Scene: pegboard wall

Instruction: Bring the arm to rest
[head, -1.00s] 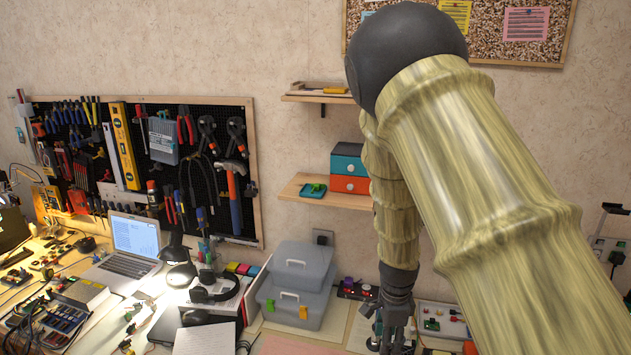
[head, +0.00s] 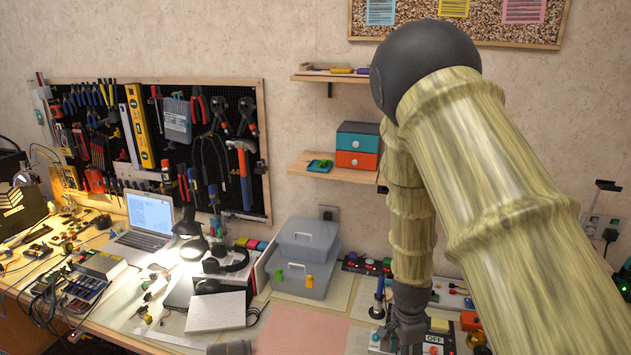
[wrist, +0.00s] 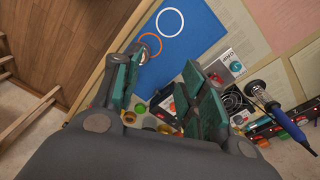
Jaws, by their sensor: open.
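My gripper (wrist: 158,88) is open in the wrist view, its two green-padded fingers apart with nothing held between them. In the head view my gripper (head: 408,335) hangs down at the lower right, above the workbench, at the end of my arm. Below the fingers in the wrist view are small coloured knobs and boxes and a blue mat (wrist: 195,40) with a white ring and an orange ring. I cannot tell how high the fingertips are above the bench.
A soldering iron (wrist: 280,118) in its stand is right of the fingers. A grey toolbox (head: 303,262), headphones (head: 226,258) and a laptop (head: 145,225) stand to the left on the bench. Shelves with a drawer box (head: 357,145) and a pegboard (head: 165,140) are on the wall.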

